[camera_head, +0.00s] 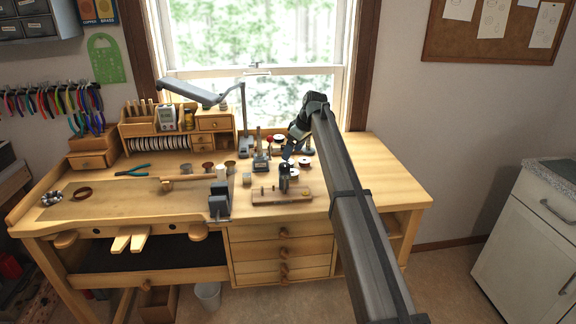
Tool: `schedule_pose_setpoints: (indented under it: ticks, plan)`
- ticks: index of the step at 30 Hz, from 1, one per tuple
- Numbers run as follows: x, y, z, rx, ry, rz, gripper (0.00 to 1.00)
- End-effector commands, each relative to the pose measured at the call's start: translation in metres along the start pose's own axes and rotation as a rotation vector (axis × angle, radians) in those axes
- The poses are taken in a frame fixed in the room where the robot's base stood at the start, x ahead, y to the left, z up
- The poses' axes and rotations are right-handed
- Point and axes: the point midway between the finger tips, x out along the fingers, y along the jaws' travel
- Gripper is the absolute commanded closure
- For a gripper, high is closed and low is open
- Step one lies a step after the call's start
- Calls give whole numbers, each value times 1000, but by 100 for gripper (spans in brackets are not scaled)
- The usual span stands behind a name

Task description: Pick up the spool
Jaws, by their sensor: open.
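Several small spools with pale rims and dark or reddish middles stand on the bench, right of its centre. One spool (304,161) is just right of my gripper (287,154), and another spool (293,174) is just below it. A further spool (279,139) is behind, partly hidden by my arm. My gripper is open and points down over the bench among the spools. It is small and dark in this view, and its fingertips are hard to make out. I see nothing held in it. I cannot tell whether it touches a spool.
A wooden block with a small dark tool (270,196) lies in front of the spools. A dark vise-like block (219,205) is at the front edge. A lamp (192,92) and wooden organizer (214,121) stand at the back left. The bench's right end (385,185) is clear.

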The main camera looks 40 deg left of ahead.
Motion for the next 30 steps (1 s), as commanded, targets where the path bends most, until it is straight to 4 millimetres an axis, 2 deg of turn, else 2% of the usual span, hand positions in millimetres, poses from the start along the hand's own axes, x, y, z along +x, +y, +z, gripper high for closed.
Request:
schedule_pose_setpoints:
  ticks: [5,15,23,30]
  plan:
    - [10,1,0,0,0,0,20]
    - [50,4,2,1,-1,0,20]
    - [53,4,2,0,0,1,20]
    - [53,4,2,0,0,0,43]
